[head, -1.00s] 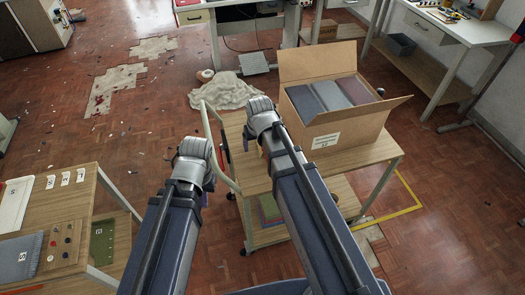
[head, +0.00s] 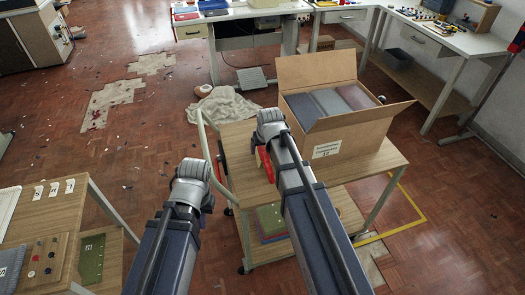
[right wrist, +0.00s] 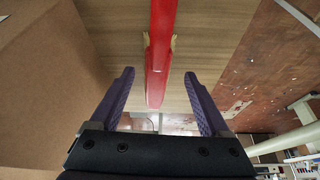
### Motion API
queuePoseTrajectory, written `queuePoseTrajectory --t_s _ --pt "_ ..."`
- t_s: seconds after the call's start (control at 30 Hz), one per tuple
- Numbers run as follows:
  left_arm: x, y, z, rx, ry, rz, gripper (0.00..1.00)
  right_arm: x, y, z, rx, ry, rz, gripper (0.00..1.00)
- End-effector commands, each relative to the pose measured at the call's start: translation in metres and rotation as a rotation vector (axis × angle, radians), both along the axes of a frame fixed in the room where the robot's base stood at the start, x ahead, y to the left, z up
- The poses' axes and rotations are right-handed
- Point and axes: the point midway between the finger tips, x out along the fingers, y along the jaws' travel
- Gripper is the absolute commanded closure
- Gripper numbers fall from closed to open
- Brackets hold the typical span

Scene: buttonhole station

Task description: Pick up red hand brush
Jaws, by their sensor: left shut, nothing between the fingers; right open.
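The red hand brush lies on the wooden trolley top (head: 238,160). In the head view only a small red part of the brush (head: 265,163) shows beside my right arm. In the right wrist view the brush's long red body (right wrist: 161,45) points between the fingers, with pale bristle edges at its sides. My right gripper (right wrist: 160,80) is open, with one purple finger on each side of the brush's line; contact is not visible. In the head view my right wrist hides its fingers. My left gripper (head: 208,198) is shut and empty, left of the trolley, its fingers mostly hidden.
An open cardboard box (head: 352,140) with folders stands on the trolley, right of my right gripper. The trolley's pale handle rail (head: 207,150) rises at its left edge. A wooden table (head: 60,215) stands at lower left. A cloth heap (head: 224,106) lies behind on the floor.

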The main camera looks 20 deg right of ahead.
Motion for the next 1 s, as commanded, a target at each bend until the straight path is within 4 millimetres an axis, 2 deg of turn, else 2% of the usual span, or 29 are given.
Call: queuePoseTrajectory --t_s 0.4,0.73,1.0 --pt "0.0 0.0 -0.045 0.0 0.0 -0.001 1.0 0.017 -0.005 -0.045 0.0 0.0 0.0 0.2" --pt "0.0 0.0 -0.047 0.0 0.0 -0.001 1.0 0.018 -0.005 -0.047 0.0 0.0 0.0 0.2" --pt "0.0 0.0 -0.047 0.0 0.0 -0.001 1.0 0.018 -0.005 -0.047 0.0 0.0 0.0 0.5"
